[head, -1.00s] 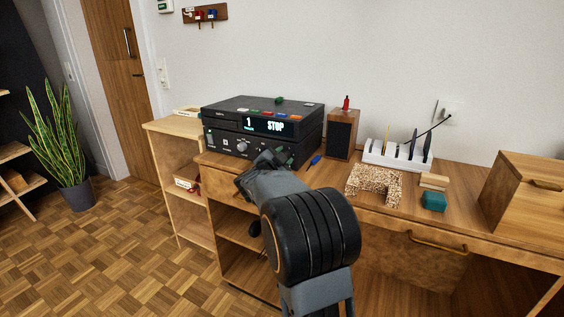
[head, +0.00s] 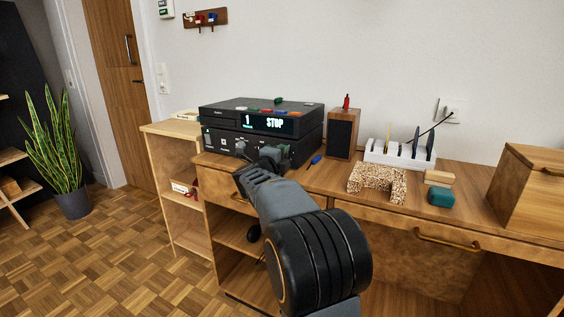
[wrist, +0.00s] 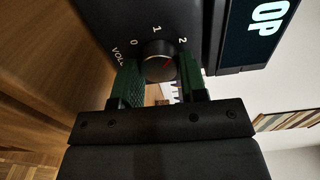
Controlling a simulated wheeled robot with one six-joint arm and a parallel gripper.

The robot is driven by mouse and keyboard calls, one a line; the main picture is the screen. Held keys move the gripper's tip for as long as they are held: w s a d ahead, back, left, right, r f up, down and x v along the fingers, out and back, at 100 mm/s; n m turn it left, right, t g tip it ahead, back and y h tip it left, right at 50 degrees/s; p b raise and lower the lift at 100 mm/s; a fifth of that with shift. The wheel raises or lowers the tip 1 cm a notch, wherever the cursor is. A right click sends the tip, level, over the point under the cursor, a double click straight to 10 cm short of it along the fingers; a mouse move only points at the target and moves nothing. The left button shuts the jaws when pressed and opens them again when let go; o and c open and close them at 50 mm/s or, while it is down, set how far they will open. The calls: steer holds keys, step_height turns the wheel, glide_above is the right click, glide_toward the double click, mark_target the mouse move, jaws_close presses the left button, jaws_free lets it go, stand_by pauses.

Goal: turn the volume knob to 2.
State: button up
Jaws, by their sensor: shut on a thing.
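In the wrist view the round dark volume knob (wrist: 158,66) sits between the green finger pads of my gripper (wrist: 160,78), which is shut on it. The marks VOL, 0, 1 and 2 show around the knob. A thin red mark on the knob lies on its right part, on the side of the 2. In the head view my gripper (head: 270,156) is at the front of the black stereo unit (head: 262,122), whose display reads "1 STOP". The gripper hides part of the front there, and the fingertips cannot be made out.
A silver knob (head: 241,147) shows left of my gripper. A blue pen (head: 315,160) and a wooden speaker (head: 342,134) are to the right on the desk. Further right are a cork piece (head: 377,184), a white holder (head: 399,154) and a teal block (head: 440,197).

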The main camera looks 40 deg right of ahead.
steer(key=shift+f+m+b, duration=0.1)
steer(key=shift+m+b, duration=0.25)
steer(key=shift+m, duration=0.35)
steer(key=o, duration=0.9)
steer(key=p+v, duration=0.2)
steer(key=v, duration=1.1)
steer(key=shift+s+a+p, duration=0.2)
steer(key=shift+a+p, duration=0.15)
steer(key=shift+p, duration=0.05)
